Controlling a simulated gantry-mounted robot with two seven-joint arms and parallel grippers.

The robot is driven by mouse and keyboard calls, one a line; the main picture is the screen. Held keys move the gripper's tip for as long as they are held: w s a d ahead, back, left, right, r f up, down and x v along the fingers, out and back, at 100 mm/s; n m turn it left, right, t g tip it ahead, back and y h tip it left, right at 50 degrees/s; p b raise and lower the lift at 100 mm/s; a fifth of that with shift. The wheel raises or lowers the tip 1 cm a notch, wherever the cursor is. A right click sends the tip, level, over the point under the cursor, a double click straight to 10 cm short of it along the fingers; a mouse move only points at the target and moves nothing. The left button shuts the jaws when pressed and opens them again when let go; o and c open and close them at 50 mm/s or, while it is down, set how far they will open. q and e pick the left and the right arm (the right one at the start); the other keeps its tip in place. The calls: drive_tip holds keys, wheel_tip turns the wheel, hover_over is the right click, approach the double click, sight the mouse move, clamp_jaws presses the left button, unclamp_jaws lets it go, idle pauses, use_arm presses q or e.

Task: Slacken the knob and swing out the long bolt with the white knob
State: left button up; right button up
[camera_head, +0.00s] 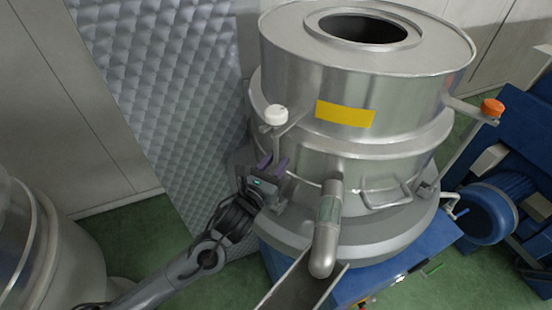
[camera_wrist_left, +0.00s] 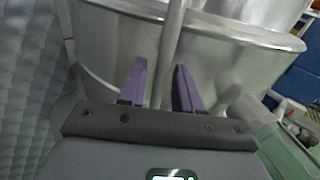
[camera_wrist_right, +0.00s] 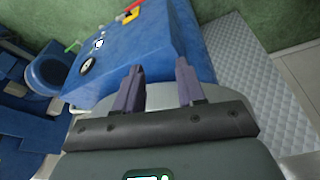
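The long bolt with the white knob (camera_head: 276,115) stands upright at the left side of the steel machine, its knob beside a lug on the drum. Its rod (camera_wrist_left: 173,45) runs down between the purple fingers of my left gripper (camera_wrist_left: 160,85) in the left wrist view. Those fingers stand apart on either side of the rod; whether either touches it cannot be told. In the head view my left gripper (camera_head: 272,163) is well below the knob. My right gripper (camera_wrist_right: 158,80) is open and empty, above a blue machine base; it is outside the head view.
A second bolt with an orange knob (camera_head: 492,108) stands at the drum's right. A spout pipe (camera_head: 327,220) leads into a chute (camera_head: 300,290) in front. A loop handle (camera_head: 386,196) juts from the drum. A blue motor (camera_head: 487,210) and another steel vessel (camera_head: 40,250) flank the machine.

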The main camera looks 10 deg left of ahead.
use_arm(q)
drive_tip(key=shift+w+d, duration=0.1)
drive_tip(key=shift+w, duration=0.1)
clamp_jaws()
idle(0.3)
